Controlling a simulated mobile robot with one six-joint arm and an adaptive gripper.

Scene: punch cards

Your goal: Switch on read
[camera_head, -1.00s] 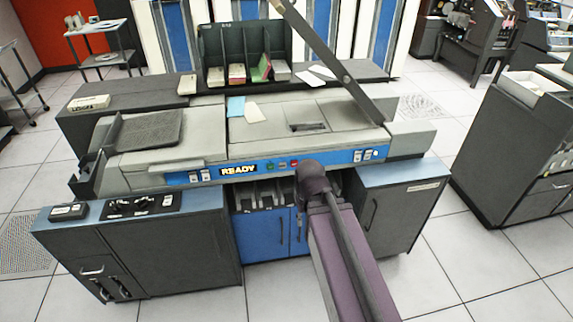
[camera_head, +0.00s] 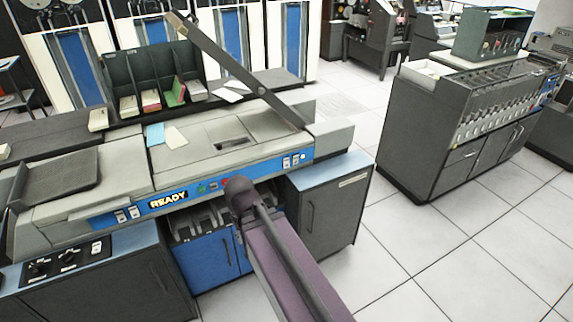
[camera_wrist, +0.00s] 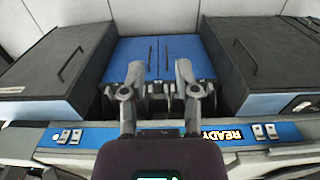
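The card machine's blue control strip (camera_head: 170,200) carries a lit READY label (camera_head: 169,199), which also shows upside down in the wrist view (camera_wrist: 221,135). Small white switches sit left of the label (camera_head: 127,213) and at the strip's right end (camera_head: 292,160). Their lettering is too small to read, so I cannot tell which is read. A green, a dark and a red button lie just right of READY. In the wrist view my gripper (camera_wrist: 159,68) is open and empty, its fingers spread above the strip, left of READY there. In the head view my arm hides it.
A sloping dark ramp (camera_head: 235,70) rises over the machine top. Card bins (camera_head: 160,80) stand at the back. Below the strip are blue doors (camera_head: 205,262) and a dark cabinet (camera_head: 325,215). Another grey machine (camera_head: 425,135) stands right, with clear floor (camera_head: 440,255) in front.

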